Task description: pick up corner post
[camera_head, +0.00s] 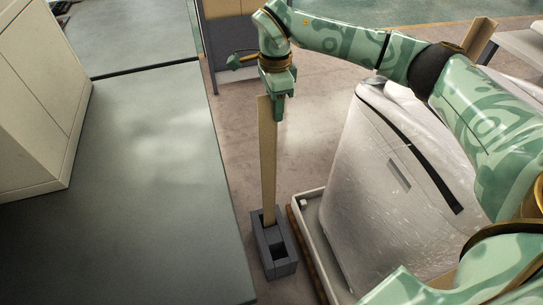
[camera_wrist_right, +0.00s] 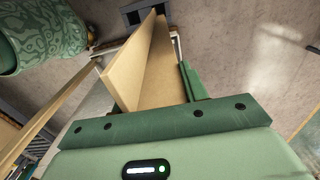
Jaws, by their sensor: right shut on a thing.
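The corner post (camera_head: 267,165) is a long tan angled strip standing upright in the head view. Its lower end is at a dark grey hollow block (camera_head: 287,268), apparently in one of its openings; I cannot tell whether it rests on the bottom. My right gripper (camera_head: 278,108) is shut on the post near its top end. In the right wrist view the post (camera_wrist_right: 135,70) shows its V-shaped faces, running away from the gripper (camera_wrist_right: 150,98) towards the block (camera_wrist_right: 133,17). My left gripper is not in view.
A grey-green table (camera_head: 130,190) with a cream cabinet (camera_head: 40,90) stands left of the post. A plastic-wrapped white appliance (camera_head: 365,190) stands close on the right, on a tray-like base (camera_head: 312,235). Bare floor (camera_head: 235,125) lies between the table and the post.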

